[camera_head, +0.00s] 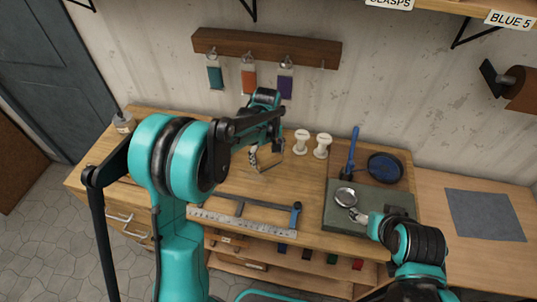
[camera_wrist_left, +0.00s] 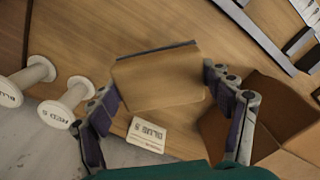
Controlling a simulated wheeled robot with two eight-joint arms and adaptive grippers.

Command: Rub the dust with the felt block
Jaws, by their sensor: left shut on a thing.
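My left gripper (camera_head: 266,150) is over the back middle of the wooden bench in the head view. In the left wrist view its two fingers (camera_wrist_left: 158,88) stand on either side of a tan block with a dark blue edge (camera_wrist_left: 158,80), which looks like the felt block, and are shut on it. I cannot tell whether the block touches the bench. My right gripper (camera_head: 358,215) is at the grey-green mat (camera_head: 340,222), close to a round silver dish (camera_head: 345,198); its fingers are too small to judge. I cannot make out any dust.
Two white spools (camera_head: 301,142) (camera_head: 321,146) stand right of my left gripper. A metal ruler (camera_head: 245,222) and a blue-handled frame lie along the front. A dark blue round dish (camera_head: 385,168) sits at the back right. The left wrist view shows a brown open box (camera_wrist_left: 265,115).

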